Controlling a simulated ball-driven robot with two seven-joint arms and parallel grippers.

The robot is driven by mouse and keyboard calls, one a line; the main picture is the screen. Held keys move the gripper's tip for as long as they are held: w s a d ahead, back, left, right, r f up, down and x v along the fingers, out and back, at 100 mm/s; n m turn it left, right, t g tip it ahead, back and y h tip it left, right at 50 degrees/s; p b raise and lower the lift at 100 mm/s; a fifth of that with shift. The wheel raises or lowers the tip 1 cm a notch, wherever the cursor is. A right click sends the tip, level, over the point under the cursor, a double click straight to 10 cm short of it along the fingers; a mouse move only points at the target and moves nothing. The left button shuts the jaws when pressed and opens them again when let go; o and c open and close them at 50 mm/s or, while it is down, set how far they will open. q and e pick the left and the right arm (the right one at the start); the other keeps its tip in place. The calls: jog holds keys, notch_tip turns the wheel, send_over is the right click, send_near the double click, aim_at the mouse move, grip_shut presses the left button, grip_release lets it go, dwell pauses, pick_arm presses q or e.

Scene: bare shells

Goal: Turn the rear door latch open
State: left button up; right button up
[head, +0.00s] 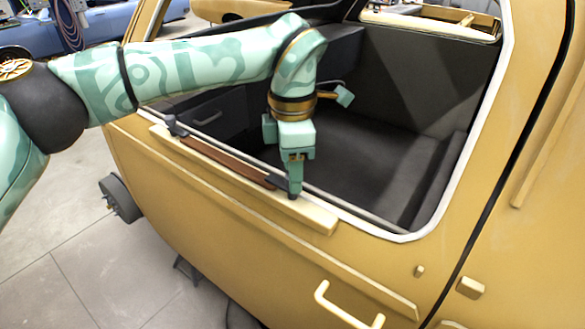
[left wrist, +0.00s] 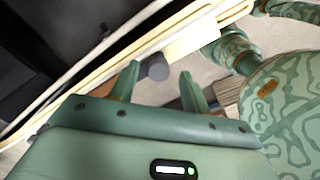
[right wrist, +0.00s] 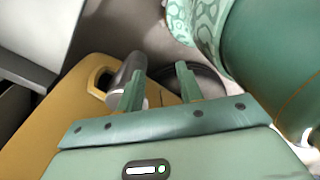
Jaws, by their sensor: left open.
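The yellow door panel (head: 220,235) carries a cream pull handle (head: 345,308) low on its face. A small cream block (head: 420,271) and a larger one (head: 470,287) sit near the door seam; I cannot tell which part is the latch. My left gripper (head: 295,188) points down at the window sill, beside the near end of a brown strap (head: 225,160). In the left wrist view its fingers (left wrist: 158,88) are apart, with a dark rounded piece (left wrist: 158,67) beyond them. My right gripper (right wrist: 160,85) shows only in its wrist view, fingers apart, facing a grey cylinder (right wrist: 128,75).
The window opening has a white frame (head: 405,236) and a dark, empty interior (head: 375,150). A yellow panel with a slot (right wrist: 98,82) shows in the right wrist view. Bare floor (head: 75,255) lies left of the door. A blue car (head: 60,35) stands behind.

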pick_arm(q)
jog(key=shift+w+f, duration=0.15)
jog(key=shift+f, duration=0.3)
jog(key=c, duration=1)
pick_arm(e)
jog(key=shift+s+a, duration=0.1)
jog(key=shift+s, duration=0.5)
pick_arm(q)
jog(key=n+b, duration=0.1)
jog(key=n, duration=0.3)
jog(key=shift+n, duration=0.4)
jog(key=n+b, duration=0.1)
jog(key=n, duration=0.3)
jog(key=shift+n, duration=0.3)
jog(key=n+b, duration=0.1)
jog(key=n, duration=0.3)
jog(key=shift+n+b, duration=0.3)
jog(key=shift+b, duration=0.1)
jog(key=shift+n+b, duration=0.8)
jog(key=shift+n, duration=1.4)
pick_arm(e)
jog(key=shift+s+f, duration=0.2)
jog(key=shift+f, duration=2.55)
pick_arm(q)
jog(key=shift+r, duration=0.1)
